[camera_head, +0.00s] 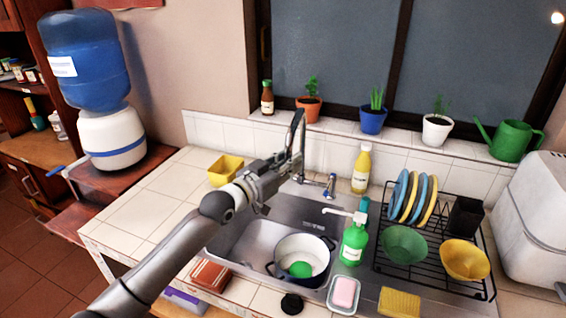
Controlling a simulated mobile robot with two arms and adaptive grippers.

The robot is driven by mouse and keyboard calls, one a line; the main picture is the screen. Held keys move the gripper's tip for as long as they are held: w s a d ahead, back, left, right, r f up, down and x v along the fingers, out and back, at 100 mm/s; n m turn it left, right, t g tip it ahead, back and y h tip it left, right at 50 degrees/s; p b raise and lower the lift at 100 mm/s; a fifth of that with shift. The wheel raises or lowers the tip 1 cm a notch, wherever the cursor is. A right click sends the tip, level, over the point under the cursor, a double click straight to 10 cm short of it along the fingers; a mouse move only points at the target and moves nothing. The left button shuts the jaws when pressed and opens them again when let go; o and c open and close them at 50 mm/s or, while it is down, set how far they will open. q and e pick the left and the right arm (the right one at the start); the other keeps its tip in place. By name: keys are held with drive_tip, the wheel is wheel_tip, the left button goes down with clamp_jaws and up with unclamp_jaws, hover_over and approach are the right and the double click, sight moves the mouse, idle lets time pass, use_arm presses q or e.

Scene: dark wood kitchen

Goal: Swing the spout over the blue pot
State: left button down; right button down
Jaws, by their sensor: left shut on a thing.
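The metal spout (300,142) rises near the back of the sink, in front of the tiled wall. My left gripper (291,165) comes in from the left and is shut on it; the fingers partly hide the spout's lower part. A tap lever (330,184) shows just right of the spout. A pot (301,254) with a white inside, dark rim and dark handles stands in the sink, nearer than the spout, with a green thing in it. A blue plant pot (373,120) stands on the windowsill. My right gripper is not in view.
A green soap bottle (353,243) stands right of the pot. A dish rack (440,262) with plates and bowls lies further right. A yellow bottle (361,170) stands behind the sink, a yellow tub (226,170) to its left. The left counter (150,205) is mostly clear.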

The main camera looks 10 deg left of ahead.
use_arm(q)
drive_tip(key=shift+d+r, duration=0.1)
drive_tip(key=shift+d, duration=1)
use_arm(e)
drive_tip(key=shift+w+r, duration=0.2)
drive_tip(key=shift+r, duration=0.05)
use_arm(q)
drive_tip(key=c, duration=1.4)
unclamp_jaws()
drive_tip(key=shift+o, duration=0.4)
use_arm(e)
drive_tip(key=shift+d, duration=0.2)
use_arm(q)
drive_tip(key=v, duration=1.2)
